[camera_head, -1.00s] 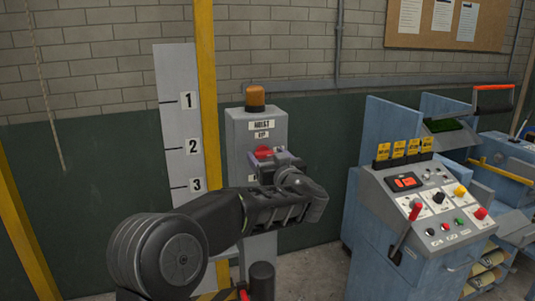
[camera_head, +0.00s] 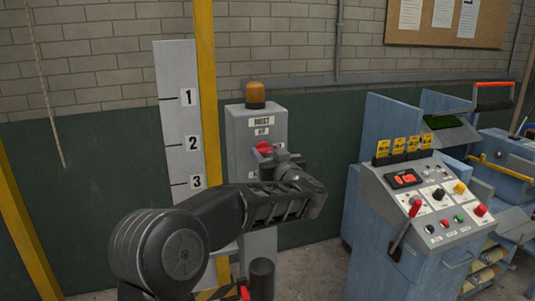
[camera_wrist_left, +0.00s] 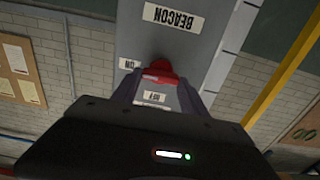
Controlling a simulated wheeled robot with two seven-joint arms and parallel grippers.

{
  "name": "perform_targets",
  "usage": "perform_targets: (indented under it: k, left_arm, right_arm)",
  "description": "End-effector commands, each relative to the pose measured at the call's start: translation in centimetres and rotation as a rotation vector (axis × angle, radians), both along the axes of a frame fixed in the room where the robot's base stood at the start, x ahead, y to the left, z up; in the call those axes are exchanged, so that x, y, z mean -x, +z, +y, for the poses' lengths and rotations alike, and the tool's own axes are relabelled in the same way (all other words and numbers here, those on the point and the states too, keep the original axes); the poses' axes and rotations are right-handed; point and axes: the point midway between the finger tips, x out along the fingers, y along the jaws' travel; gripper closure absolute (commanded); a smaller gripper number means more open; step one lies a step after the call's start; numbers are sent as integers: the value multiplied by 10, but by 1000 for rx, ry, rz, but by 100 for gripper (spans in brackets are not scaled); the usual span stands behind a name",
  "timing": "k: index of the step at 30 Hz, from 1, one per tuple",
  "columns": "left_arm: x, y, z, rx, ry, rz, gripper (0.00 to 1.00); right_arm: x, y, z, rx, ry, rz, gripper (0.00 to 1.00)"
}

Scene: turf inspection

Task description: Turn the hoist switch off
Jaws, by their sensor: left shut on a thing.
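The grey hoist box (camera_head: 240,140) stands at the wall under an orange beacon lamp (camera_head: 255,95), with a "HOIST" label near its top. Its red switch (camera_head: 263,148) sits on the front face, partly hidden by my left gripper (camera_head: 275,158). In the left wrist view, the red switch (camera_wrist_left: 158,70) is between the two fingers of my left gripper (camera_wrist_left: 158,88), which is shut on it. That view is upside down: a "BEACON" label is above the switch, an "ON" label to its left, and a small label below it. My right gripper is not in view.
A blue control console (camera_head: 430,200) with levers and buttons stands to the right. A white numbered board (camera_head: 178,120) and a yellow post (camera_head: 206,90) stand left of the box. Bare floor shows between box and console.

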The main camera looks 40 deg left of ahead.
Motion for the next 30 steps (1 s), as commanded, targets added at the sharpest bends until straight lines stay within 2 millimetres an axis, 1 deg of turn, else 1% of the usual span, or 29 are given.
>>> perform_targets:
  k: [1,3,10,16,23,30]
  left_arm:
    - [0,0,0,0,-1,0,86]
    - [0,0,0,0,-1,0,90]
    - [0,0,0,9,-1,-12,90]
    - [0,-1,0,42,-1,-61,90]
    - [1,-2,0,120,-1,-177,90]
    - [2,-3,1,240,-1,-349,90]
  right_arm:
    - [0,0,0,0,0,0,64]
    - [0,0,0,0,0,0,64]
    - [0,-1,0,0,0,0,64]
    - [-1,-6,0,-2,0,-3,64]
    - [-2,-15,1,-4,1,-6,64]
    - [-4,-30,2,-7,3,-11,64]
